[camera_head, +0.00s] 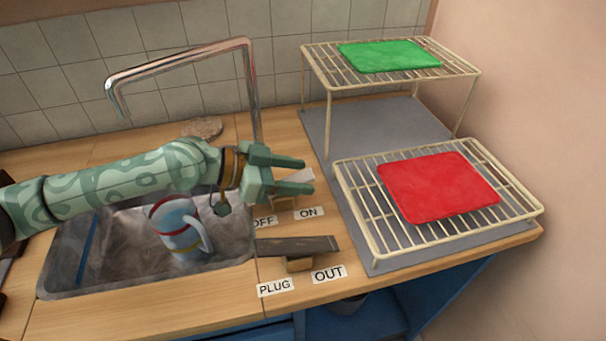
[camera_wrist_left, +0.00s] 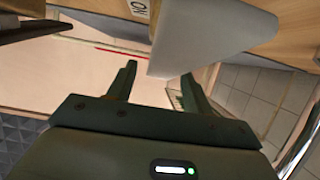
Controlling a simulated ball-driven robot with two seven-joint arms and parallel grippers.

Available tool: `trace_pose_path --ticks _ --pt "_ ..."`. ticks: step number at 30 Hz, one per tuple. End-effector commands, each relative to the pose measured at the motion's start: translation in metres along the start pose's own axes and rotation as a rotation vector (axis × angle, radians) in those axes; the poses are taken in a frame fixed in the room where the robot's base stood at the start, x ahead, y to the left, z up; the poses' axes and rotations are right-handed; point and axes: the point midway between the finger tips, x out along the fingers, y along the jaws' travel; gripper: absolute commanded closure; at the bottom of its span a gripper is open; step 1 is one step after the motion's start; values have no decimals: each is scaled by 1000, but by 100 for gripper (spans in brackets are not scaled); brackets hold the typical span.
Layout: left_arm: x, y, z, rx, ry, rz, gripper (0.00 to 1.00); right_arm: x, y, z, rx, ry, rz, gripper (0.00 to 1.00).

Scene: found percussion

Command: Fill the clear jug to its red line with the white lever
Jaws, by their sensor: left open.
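The clear jug (camera_head: 168,215), bluish with a red band and a pale handle, stands in the metal sink (camera_head: 120,284). Its water level cannot be made out. The white lever (camera_head: 300,174) sits on the counter behind the OFF and ON labels, partly hidden by my left gripper (camera_head: 308,176). That gripper is open, its two fingers on either side of the lever in the head view. In the left wrist view the white lever (camera_wrist_left: 205,40) reaches down between the open fingertips (camera_wrist_left: 158,72); contact cannot be told. My right gripper is out of view.
A copper tap (camera_head: 180,62) arches over the sink; no stream shows from it. A dark lever (camera_head: 297,246) with PLUG and OUT labels is nearer the front. Wire racks at right hold a green mat (camera_head: 390,56) and a red mat (camera_head: 437,187). A sponge-like lump (camera_head: 202,128) lies behind the sink.

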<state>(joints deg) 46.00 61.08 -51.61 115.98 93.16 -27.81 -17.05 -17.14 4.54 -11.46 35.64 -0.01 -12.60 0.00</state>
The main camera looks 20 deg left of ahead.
Motion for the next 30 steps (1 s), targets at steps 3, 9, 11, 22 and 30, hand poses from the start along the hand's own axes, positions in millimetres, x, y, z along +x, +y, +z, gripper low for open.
trace_pose_path --ticks 3,9,11,22,30 --pt "13 0 0 -1 0 1 49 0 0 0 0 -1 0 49" --pt "18 0 1 0 -2 -1 49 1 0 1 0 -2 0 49" --pt "18 0 1 0 -2 -1 49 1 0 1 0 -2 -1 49" --pt "18 0 1 0 -2 -1 94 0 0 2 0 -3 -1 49" --pt "18 0 -4 4 -78 -3 94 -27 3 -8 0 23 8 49"
